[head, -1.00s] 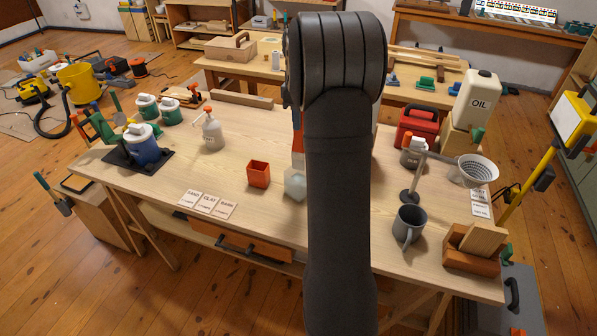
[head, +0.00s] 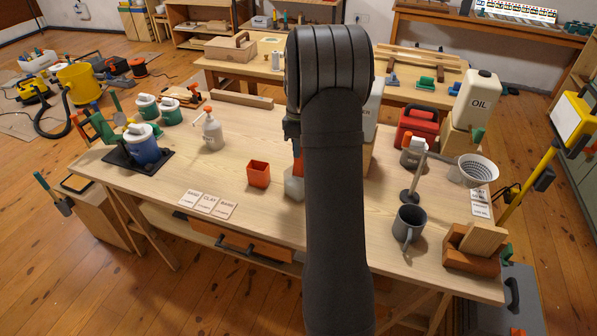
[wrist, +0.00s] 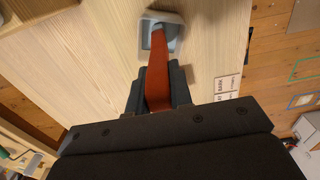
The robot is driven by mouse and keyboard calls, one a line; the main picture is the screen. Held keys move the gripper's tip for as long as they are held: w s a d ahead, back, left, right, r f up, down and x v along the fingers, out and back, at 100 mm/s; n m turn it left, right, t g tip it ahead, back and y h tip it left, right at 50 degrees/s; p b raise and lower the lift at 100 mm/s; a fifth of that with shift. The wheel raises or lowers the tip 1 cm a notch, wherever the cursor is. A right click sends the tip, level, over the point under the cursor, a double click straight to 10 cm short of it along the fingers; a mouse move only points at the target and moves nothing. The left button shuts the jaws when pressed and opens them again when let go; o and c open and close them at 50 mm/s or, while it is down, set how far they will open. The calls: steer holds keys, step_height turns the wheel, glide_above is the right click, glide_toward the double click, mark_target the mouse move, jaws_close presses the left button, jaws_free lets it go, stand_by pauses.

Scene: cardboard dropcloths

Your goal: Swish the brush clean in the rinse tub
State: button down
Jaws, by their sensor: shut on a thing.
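The brush has an orange handle (wrist: 158,75), held between the dark fingers of my gripper (wrist: 158,92) in the wrist view. Its grey lower end reaches inside the pale, square-rimmed rinse tub (wrist: 145,38). Whether it touches the tub's floor or walls I cannot tell. In the head view the tub (head: 293,187) shows as a pale translucent block, partly covered by my arm. A strip of the orange handle (head: 297,150) shows above it.
An orange square cup (head: 258,174) stands just left of the tub. Label cards (head: 208,204) lie near the front edge. A spray bottle (head: 212,132) stands farther back left. A grey mug (head: 408,226) and a grey upright tool (head: 411,185) stand to the right.

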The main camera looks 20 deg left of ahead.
steer(key=shift+w, duration=0.6)
stand_by(4.9)
steer(key=r, duration=0.8)
steer(key=s+r, duration=0.1)
steer(key=r, duration=0.3)
steer(key=shift+s, duration=0.1)
steer(key=shift+r, duration=0.1)
stand_by(0.9)
